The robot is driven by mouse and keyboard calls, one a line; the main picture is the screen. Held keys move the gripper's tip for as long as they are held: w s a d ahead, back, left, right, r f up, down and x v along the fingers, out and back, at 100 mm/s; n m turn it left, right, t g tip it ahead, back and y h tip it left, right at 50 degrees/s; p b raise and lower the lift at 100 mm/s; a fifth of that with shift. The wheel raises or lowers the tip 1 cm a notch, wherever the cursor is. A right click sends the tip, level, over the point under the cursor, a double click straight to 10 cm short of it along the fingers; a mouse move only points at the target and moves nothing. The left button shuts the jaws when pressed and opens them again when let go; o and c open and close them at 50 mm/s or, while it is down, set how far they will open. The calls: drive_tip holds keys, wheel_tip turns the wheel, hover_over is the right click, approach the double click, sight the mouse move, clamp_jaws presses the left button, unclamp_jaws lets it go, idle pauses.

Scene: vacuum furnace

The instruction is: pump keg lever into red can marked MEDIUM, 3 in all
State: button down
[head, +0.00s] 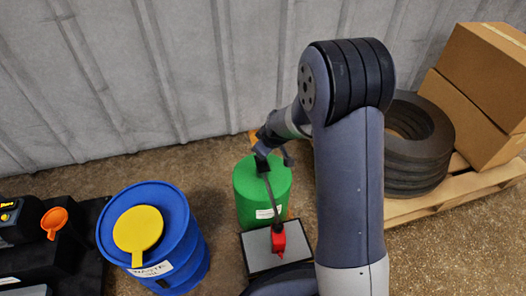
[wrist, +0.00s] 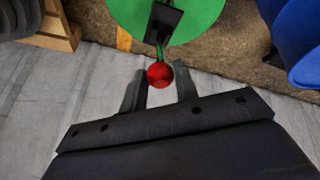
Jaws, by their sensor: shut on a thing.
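The green keg (head: 262,190) stands on the floor, with a white label low on its front. Its top also fills the upper wrist view (wrist: 200,18). In the wrist view, the pump lever ends in a red ball knob (wrist: 159,74). My gripper (wrist: 160,80) is shut on this knob, one finger on each side. In the head view my wrist hides the knob. A dark spout (head: 270,196) runs from the pump down to a small red can (head: 278,238). I cannot read any mark on the can.
The can stands on a grey-topped box (head: 262,258). Black rings (head: 412,145) and cardboard boxes (head: 485,75) sit on a pallet at right. A metal wall is behind.

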drive_tip(key=shift+s+d+f+b, duration=0.15)
drive_tip(key=shift+s+f+b, duration=0.4)
drive_tip(key=shift+s+b, duration=0.25)
drive_tip(key=shift+s+d+f+b, duration=0.1)
drive_tip(key=shift+s+f+b, duration=0.4)
drive_tip(key=shift+s+b, duration=0.3)
drive_tip(key=shift+s, duration=0.1)
drive_tip(key=c, duration=1.1)
unclamp_jaws()
drive_tip(key=shift+r, duration=0.1)
drive_tip(key=shift+r, duration=0.1)
drive_tip(key=p+v, duration=0.4)
drive_tip(key=v, duration=0.6)
drive_tip(key=shift+r, duration=0.3)
drive_tip(key=shift+f, duration=0.15)
